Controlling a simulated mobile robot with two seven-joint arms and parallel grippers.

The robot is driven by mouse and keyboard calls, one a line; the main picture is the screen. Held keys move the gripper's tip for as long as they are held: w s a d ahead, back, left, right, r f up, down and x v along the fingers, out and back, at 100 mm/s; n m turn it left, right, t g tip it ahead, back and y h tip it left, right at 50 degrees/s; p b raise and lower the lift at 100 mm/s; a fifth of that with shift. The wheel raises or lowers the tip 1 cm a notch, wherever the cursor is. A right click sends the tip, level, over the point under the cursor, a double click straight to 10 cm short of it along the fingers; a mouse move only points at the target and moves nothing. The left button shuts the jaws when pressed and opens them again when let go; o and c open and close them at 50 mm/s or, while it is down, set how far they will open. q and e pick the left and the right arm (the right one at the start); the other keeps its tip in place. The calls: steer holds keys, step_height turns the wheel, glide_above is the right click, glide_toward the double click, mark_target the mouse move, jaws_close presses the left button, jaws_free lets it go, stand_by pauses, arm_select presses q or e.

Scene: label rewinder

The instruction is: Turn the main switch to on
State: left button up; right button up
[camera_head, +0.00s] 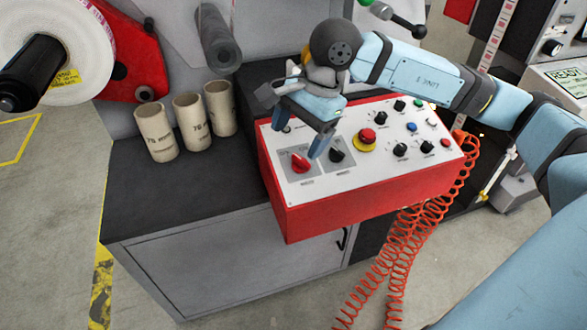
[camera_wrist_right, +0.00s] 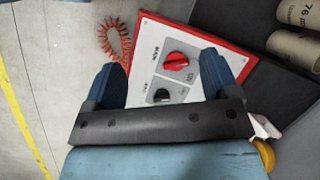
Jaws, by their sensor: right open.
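The main switch is a red rotary knob (camera_head: 300,163) on a grey plate at the left end of the white control panel (camera_head: 384,165). In the right wrist view the red knob (camera_wrist_right: 176,61) shows between my fingers, nearer the right finger. A black knob (camera_head: 336,155) sits beside it and also shows in the wrist view (camera_wrist_right: 162,95). My right gripper (camera_head: 298,136) is open and empty above the left part of the panel, its fingers apart from the red knob as far as I can see. The knob's small markings are too small to read. My left gripper is not in view.
The panel's right side carries a red emergency button (camera_head: 367,135) on yellow and several small knobs. Cardboard cores (camera_head: 156,132) stand on the dark cabinet top (camera_head: 165,195) at left. A coiled orange cable (camera_head: 405,240) hangs in front. The cabinet top before the cores is clear.

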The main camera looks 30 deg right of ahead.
mark_target(301, 161)
steer(key=w+d+t+h+b, duration=0.1)
steer(key=w+d+h, duration=0.15)
steer(key=d, duration=0.25)
steer(key=b+x, duration=0.1)
steer(key=x, duration=1.1)
steer(key=shift+w+d+f+b, duration=0.1)
steer(key=shift+d+f+b, duration=0.05)
steer(key=shift+f+b, duration=0.25)
steer(key=c, duration=0.9)
